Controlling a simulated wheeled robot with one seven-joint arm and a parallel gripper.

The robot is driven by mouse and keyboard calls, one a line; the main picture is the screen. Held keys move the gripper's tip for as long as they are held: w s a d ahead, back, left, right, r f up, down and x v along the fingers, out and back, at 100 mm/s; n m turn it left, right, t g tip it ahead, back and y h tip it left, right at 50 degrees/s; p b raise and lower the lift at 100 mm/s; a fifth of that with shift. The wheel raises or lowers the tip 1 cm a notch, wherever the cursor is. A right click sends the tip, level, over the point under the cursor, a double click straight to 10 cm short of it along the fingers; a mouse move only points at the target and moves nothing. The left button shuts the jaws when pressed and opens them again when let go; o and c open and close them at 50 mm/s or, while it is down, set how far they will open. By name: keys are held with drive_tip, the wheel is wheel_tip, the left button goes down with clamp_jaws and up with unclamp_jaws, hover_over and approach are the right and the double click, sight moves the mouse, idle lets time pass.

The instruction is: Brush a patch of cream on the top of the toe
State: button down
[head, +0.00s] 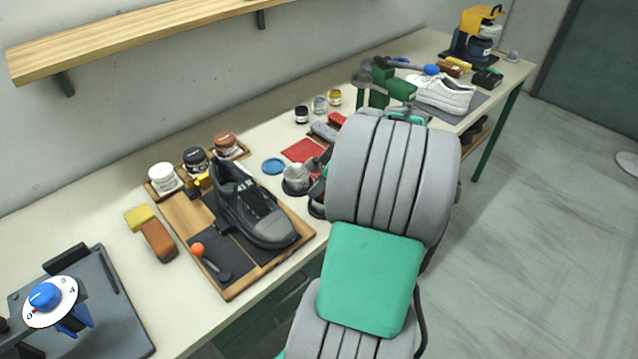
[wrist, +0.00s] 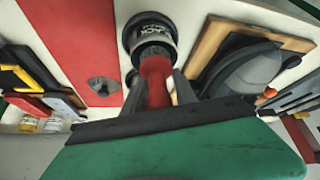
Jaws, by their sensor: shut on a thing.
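The black shoe (head: 256,208) sits on a wooden board (head: 183,211) in the head view, its toe pointing to the lower right. In the wrist view the shoe (wrist: 245,78) is to the right of my gripper. My gripper (wrist: 160,88) is shut on a red handle (wrist: 156,80) in the wrist view. The handle's far end meets a grey collar or jar with lettering ending in "ACK" (wrist: 153,42), with a dark round part behind it. I cannot tell whether these are one piece. My arm hides the gripper in the head view.
Several jars, including a white one (head: 162,178), stand behind the shoe. A blue disc (head: 273,166), a red mat (head: 304,150) and a grey dome-topped item (head: 297,178) lie to its right. A white shoe (head: 442,92) is farther back. A blue dial (head: 44,296) is front left.

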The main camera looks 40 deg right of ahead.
wheel_tip(320, 180, up, 7)
drive_tip(key=p, duration=0.4)
drive_tip(key=shift+f, duration=0.15)
idle(0.5)
